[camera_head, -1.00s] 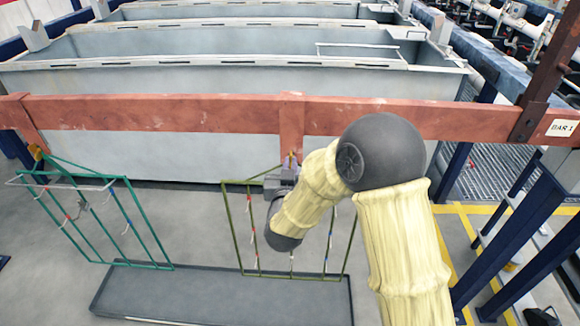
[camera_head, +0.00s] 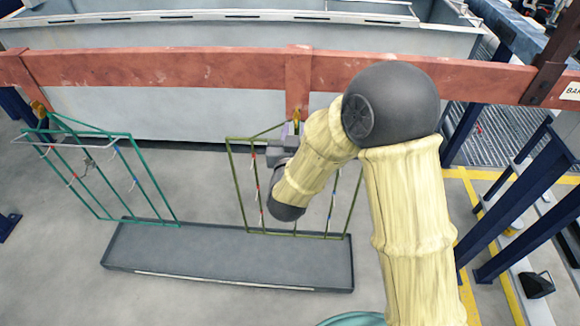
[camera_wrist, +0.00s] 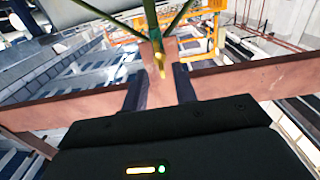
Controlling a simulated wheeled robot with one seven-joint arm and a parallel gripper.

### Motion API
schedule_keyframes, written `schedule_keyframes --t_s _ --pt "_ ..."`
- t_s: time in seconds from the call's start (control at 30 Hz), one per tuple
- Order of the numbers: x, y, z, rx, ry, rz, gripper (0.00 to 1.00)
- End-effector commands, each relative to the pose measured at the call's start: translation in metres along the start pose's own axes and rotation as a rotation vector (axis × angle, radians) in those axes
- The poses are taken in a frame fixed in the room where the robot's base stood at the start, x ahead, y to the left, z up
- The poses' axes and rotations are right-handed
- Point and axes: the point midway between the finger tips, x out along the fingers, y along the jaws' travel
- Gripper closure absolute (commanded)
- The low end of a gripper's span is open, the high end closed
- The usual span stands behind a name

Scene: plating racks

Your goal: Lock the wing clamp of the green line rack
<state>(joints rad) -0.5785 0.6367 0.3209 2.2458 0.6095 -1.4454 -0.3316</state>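The olive-green rack (camera_head: 240,185) hangs from the copper-red bar (camera_head: 180,72) at centre. The teal-green rack (camera_head: 152,180) hangs at the left, with its own yellow clamp (camera_head: 39,108). My gripper (camera_head: 291,133) is at the top of the olive-green rack, just under the bar's hanger, partly hidden by my wrist. In the wrist view, my gripper (camera_wrist: 158,84) is open, with dark fingers apart. The yellow wing clamp (camera_wrist: 159,64) shows between and just beyond them, against the copper hanger and below the green rack bars (camera_wrist: 152,22). I cannot tell whether the fingers touch it.
A grey drip tray (camera_head: 225,262) lies on the floor beneath the racks. A large grey tank (camera_head: 170,115) stands behind the bar. Blue posts (camera_head: 515,210) and yellow floor lines stand to the right. The floor in front of the tray is mostly clear.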

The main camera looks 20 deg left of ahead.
Motion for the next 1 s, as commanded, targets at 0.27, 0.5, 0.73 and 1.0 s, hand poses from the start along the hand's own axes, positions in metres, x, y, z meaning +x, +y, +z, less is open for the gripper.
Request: schedule_keyframes --t_s 0.27,0.5,0.73,1.0 --pt "-0.057 -0.001 0.002 -0.002 0.000 -0.005 0.72" --pt "-0.105 -0.001 0.002 -0.002 -0.001 -0.005 0.72" --pt "-0.121 -0.001 0.004 0.001 0.004 0.002 0.72" --pt "-0.135 -0.001 0.004 0.001 0.003 0.000 0.72"
